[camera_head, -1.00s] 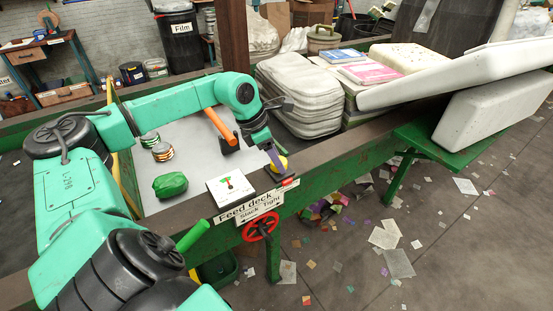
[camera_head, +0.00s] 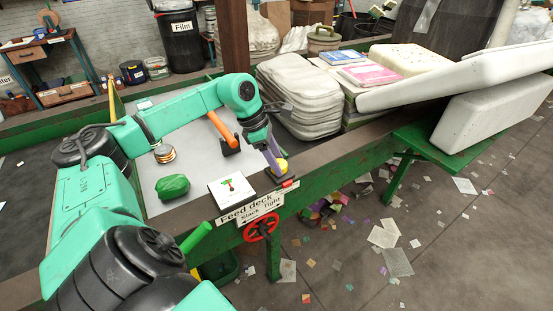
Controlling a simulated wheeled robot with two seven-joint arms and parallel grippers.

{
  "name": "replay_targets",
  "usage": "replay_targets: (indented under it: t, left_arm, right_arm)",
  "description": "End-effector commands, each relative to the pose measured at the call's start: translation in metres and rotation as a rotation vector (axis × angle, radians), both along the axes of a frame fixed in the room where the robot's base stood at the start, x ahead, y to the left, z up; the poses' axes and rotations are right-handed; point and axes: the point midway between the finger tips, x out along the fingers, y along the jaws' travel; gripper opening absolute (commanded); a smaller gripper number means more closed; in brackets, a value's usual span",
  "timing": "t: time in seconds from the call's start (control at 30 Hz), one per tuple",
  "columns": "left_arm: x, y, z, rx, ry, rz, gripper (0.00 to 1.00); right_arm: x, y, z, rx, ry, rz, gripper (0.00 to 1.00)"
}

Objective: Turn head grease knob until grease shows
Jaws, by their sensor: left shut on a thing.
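The yellow head grease knob (camera_head: 283,166) sits on a dark mount at the corner of the green belt frame, above the feed deck sign. My left gripper (camera_head: 276,163) points down at it with purple fingers and is shut on it; the fingers hide part of the knob. I cannot make out any grease around it. A small red part (camera_head: 289,183) shows just below, on the frame edge. My right gripper is not in view.
A red handwheel (camera_head: 261,227) hangs below the sign (camera_head: 249,208). Grey stacked slabs (camera_head: 299,95) stand behind.

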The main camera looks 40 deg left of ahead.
Motion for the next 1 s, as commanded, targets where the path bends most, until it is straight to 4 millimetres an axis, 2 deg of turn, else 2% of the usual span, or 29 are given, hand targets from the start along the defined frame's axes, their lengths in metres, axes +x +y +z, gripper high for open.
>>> replay_targets:
  t: [0.03, 0.1, 0.4, 0.53, 0.63, 0.73, 0.9, 1.0]
  left_arm:
    - [0.0, 0.0, 0.0, 0.001, -0.002, 0.0, 0.6]
    - [0.0, 0.0, 0.0, 0.0, -0.002, 0.001, 0.86]
    - [0.0, 0.0, 0.0, 0.001, -0.001, 0.0, 0.86]
    - [-0.002, 0.004, 0.01, 0.001, -0.002, 0.002, 0.86]
    - [-0.007, 0.011, 0.029, 0.003, -0.004, 0.002, 0.86]
    - [-0.014, 0.02, 0.059, 0.002, -0.006, 0.003, 0.86]
    - [-0.026, 0.034, 0.109, 0.0, -0.004, 0.002, 0.86]
    - [-0.031, 0.04, 0.127, 0.0, -0.003, 0.002, 0.86]
  right_arm:
    - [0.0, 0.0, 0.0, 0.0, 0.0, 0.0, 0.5]
    - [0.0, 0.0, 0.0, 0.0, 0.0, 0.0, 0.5]
    - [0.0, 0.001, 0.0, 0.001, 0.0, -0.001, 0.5]
    - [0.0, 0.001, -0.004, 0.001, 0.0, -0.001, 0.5]
    - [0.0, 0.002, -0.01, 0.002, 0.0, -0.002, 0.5]
    - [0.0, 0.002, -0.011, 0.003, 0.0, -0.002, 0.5]
    - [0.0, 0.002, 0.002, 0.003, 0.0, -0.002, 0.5]
    - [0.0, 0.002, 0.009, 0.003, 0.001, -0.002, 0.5]
